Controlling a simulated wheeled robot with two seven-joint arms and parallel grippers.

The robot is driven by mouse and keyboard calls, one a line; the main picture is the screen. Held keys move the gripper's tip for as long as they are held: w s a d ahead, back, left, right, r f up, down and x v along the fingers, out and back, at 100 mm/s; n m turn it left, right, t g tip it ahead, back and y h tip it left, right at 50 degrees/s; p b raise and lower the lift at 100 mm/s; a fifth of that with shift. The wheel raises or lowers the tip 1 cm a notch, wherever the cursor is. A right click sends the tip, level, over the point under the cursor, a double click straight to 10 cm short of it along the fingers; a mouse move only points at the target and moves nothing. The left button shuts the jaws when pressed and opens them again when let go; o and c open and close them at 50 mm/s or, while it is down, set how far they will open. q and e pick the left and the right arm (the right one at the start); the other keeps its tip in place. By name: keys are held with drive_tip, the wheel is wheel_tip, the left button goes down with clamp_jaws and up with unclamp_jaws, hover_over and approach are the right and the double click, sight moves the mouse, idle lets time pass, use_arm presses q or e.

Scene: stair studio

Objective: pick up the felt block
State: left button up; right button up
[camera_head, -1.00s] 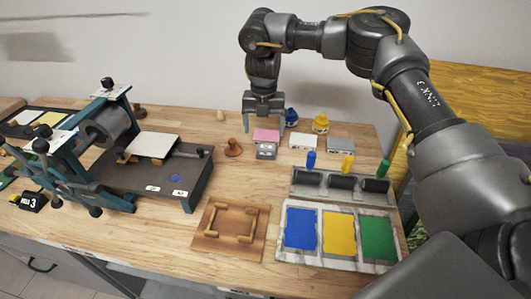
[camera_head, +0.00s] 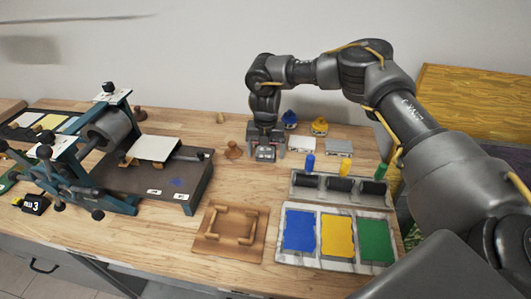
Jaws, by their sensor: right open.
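A small block (camera_head: 265,154) with a grey front stands at the back of the wooden table; its pink top, seen earlier, is now hidden under my gripper. I take it for the felt block, though its material is hard to tell. My right gripper (camera_head: 266,149) is open and low over this block, one finger at its left side and one at its right. I cannot tell whether the fingers touch it. My left gripper is not in view.
A brown wooden knob (camera_head: 233,151) stands close left of the gripper. Two pale-topped blocks (camera_head: 302,147) (camera_head: 338,148) and blue (camera_head: 289,119) and yellow (camera_head: 319,126) bottles stand right. A roller press (camera_head: 110,130) is at left; a roller rack (camera_head: 340,188) and colour tray (camera_head: 337,237) are in front.

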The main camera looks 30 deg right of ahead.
sight(265, 149)
drive_tip(key=c, duration=1.1)
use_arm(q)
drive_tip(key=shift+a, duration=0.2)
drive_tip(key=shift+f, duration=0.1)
